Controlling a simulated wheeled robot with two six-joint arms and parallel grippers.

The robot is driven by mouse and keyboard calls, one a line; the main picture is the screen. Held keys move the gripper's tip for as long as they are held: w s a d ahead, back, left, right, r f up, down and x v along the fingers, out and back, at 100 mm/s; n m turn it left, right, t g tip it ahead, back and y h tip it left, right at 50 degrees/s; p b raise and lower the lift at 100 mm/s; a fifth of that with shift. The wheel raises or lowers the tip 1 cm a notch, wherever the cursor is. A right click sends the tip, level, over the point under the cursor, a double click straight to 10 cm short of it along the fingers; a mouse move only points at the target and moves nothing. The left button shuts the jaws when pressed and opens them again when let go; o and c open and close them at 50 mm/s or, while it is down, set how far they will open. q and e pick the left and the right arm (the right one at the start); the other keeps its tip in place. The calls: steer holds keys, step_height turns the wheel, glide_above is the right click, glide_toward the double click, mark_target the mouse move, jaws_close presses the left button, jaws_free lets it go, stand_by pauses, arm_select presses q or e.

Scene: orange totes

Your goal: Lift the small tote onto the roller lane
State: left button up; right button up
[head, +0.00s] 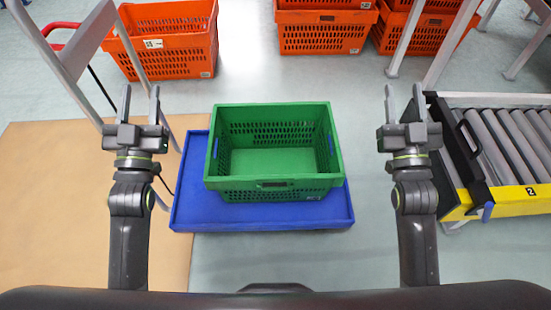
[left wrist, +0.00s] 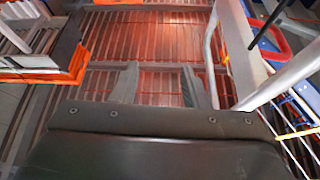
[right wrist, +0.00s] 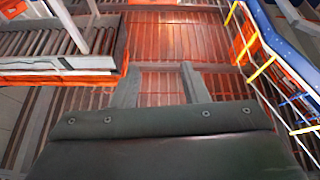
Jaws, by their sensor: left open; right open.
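A green tote (head: 272,195), empty and open at the top, sits on a blue platform (head: 190,205) in the middle of the head view. The roller lane (head: 510,140), with grey rollers and a yellow side rail, stands at the right edge. My left gripper (head: 140,95) is open and empty, to the left of the tote and apart from it. My right gripper (head: 404,95) is open and empty, between the tote and the roller lane. The left wrist view shows the left fingers (left wrist: 160,85) apart with nothing between them. The right wrist view shows the right fingers (right wrist: 160,85) likewise.
Orange totes stand at the back left (head: 170,45) and back middle (head: 322,38). A grey metal frame (head: 68,60) rises at the left, near my left gripper. A tan board (head: 60,200) lies on the floor at left. Pale floor is clear between platform and lane.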

arm_select(q)
steer(key=w+f+n+g, duration=0.1)
steer(key=w+f+g, duration=0.4)
steer(key=w, duration=0.4)
arm_select(e)
steer(key=w+f+g, duration=0.4)
steer(key=w+f, duration=0.2)
steer(key=w, duration=0.3)
arm_select(q)
steer(key=g, duration=1.8)
glide_above(211, 137)
step_height(211, 137, down, 9)
arm_select(e)
steer(key=m+g, duration=0.1)
steer(key=g, duration=1.8)
glide_above(333, 142)
steer(key=w, duration=0.2)
step_height(333, 142, down, 9)
arm_select(q)
steer(key=shift+r+n, duration=0.2)
steer(key=shift+n, duration=0.1)
arm_select(e)
steer(key=shift+s+d+f, duration=0.2)
steer(key=shift+d, duration=0.15)
arm_select(q)
step_height(333, 142, down, 18)
steer(key=shift+r, duration=0.25)
arm_select(e)
step_height(333, 142, down, 18)
steer(key=shift+r, duration=0.25)
